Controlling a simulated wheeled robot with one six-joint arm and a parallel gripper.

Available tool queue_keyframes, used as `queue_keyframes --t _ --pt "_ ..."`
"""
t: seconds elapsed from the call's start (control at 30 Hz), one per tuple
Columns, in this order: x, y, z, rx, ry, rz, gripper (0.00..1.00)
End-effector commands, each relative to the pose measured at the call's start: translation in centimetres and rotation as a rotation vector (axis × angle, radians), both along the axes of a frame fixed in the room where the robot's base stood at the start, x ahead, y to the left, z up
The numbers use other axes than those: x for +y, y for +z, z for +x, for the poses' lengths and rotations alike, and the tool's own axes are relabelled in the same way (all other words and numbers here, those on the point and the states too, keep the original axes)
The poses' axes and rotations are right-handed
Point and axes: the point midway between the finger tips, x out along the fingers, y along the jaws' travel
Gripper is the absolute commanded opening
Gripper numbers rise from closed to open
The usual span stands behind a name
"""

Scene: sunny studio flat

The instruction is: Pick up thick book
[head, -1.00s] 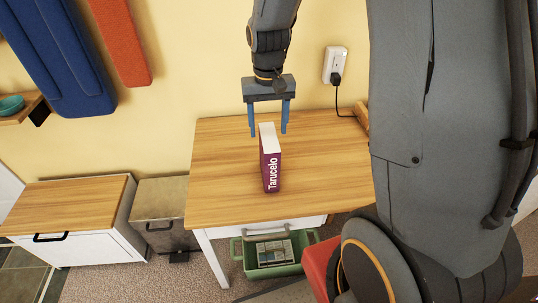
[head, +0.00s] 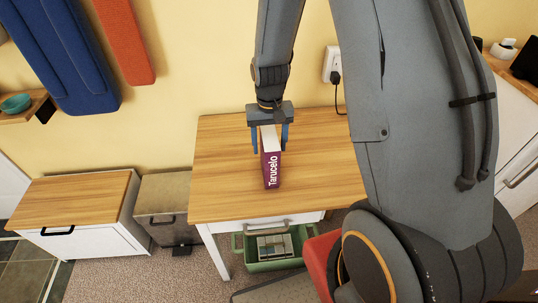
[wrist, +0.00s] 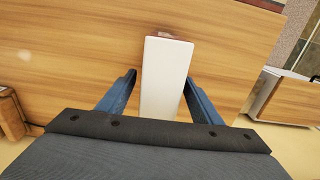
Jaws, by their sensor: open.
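The thick book (head: 271,170) stands upright on the wooden tabletop (head: 225,180), with its purple spine reading "Tarucelo" toward the head camera and its white page edges on top. In the wrist view the book (wrist: 166,75) shows as a white block between the fingers. My gripper (head: 270,150) is open, pointing down, with one blue finger on each side of the book's rear part. In the wrist view my gripper (wrist: 160,78) has a visible gap on both sides of the book. The lower part of the book's back is hidden.
A wall socket with a plug and cord (head: 335,66) is behind the table at right. A green crate (head: 273,265) sits under the table. A white cabinet (head: 75,215) and a grey bin (head: 163,215) stand at left. The tabletop around the book is clear.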

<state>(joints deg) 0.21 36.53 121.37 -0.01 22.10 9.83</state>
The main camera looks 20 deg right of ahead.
Motion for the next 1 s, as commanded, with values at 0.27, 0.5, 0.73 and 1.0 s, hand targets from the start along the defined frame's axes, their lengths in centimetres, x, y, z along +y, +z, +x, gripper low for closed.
queue_keyframes --t 0.27,0.5,0.73,1.0 --pt "0.0 0.01 0.01 0.0 0.0 0.0 0.37" --pt "0.0 0.02 0.0 0.0 0.0 0.0 0.0" --pt "0.01 0.08 0.06 -0.001 0.0 0.0 0.0" --pt "0.0 0.69 0.15 -0.004 0.0 0.0 0.0"
